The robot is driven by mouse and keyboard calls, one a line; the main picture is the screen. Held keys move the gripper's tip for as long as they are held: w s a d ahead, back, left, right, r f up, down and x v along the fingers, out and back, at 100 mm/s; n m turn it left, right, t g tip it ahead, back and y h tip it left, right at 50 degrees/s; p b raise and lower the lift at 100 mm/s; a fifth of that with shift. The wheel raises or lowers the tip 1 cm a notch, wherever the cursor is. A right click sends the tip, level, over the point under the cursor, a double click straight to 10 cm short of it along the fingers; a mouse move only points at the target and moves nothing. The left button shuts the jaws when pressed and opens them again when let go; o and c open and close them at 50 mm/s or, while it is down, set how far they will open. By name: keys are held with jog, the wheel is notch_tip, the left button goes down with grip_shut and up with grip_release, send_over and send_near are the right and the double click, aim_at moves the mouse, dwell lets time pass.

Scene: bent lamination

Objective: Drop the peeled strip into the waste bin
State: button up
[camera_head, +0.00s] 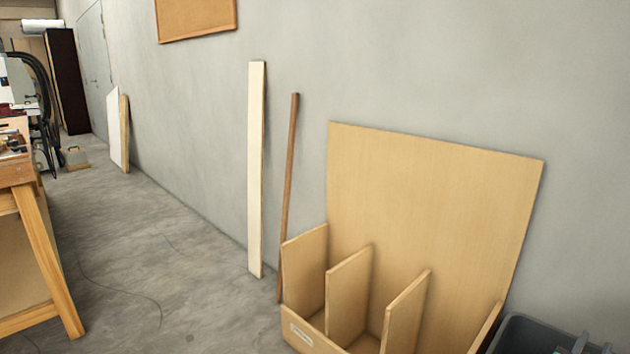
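A dark grey bin (522,335), probably the waste bin, is cut off by the bottom right corner, so only its rim and upper part show. Some small grey pieces (581,344) show at its opening; I cannot tell what they are. I see no strip that I can identify as the peeled one. My gripper is not in view.
A wooden rack (431,190) with upright dividers stands against the wall, just left of the bin. A pale board (256,170) and a thin brown strip (288,190) lean on the wall. A workbench (45,265) stands at left. The concrete floor (170,270) between is mostly clear, with a thin cable.

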jog(key=shift+o, duration=1.4)
jog(key=p+v, duration=0.1)
jog(key=v, duration=0.6)
jog(key=shift+s+a, duration=0.25)
jog(key=shift+a, duration=0.1)
